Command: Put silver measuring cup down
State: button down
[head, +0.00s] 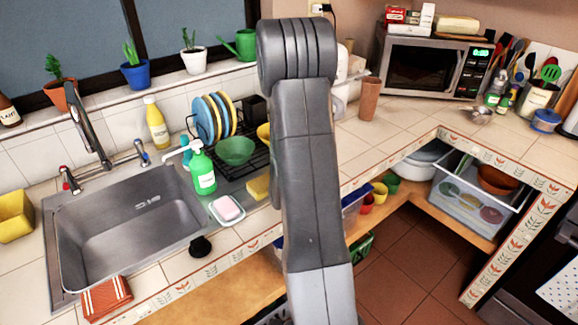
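A small shiny silver item (481,114) lies on the tiled counter at the right, in front of the microwave. It looks like a metal cup or scoop, but it is too small to tell for sure that it is the silver measuring cup. My grey arm rises through the middle of the head view and hides part of the counter behind it. My gripper does not show, so what it holds cannot be seen.
The empty sink (130,235) is at the left, with a soap dish (227,209) and a green bottle (202,170) beside it. A brown cup (369,98) stands right of my arm. The tiled counter (385,140) in front of the cup is clear.

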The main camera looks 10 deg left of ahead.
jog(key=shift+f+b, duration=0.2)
jog(key=shift+b, duration=0.1)
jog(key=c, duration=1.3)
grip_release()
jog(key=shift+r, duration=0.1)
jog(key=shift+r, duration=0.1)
